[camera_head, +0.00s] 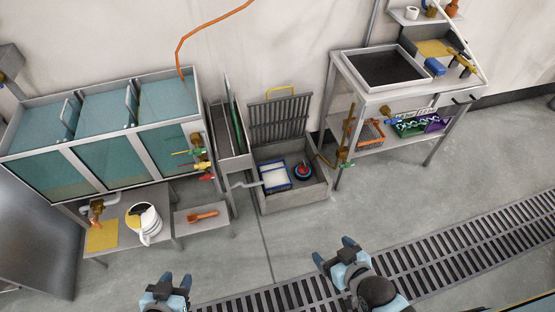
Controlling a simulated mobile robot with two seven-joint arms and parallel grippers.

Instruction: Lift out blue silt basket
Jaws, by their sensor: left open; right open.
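The blue silt basket (275,177) sits inside a low grey open pit box (292,203) on the floor. It has a blue rim and a whitish inside. A round red and blue object (302,171) lies to its right in the same box. My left gripper (167,281) is open and empty at the bottom of the view, well short of the box. My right gripper (335,254) is open and empty above the floor near the drain channel, also apart from the box.
A raised grate (279,120) with a yellow handle stands behind the box. Water tanks (110,158) stand left, above a white jug (143,222). A sink bench (385,95) with brass valves stands right. The floor in front of the box is clear up to the slatted drain (423,262).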

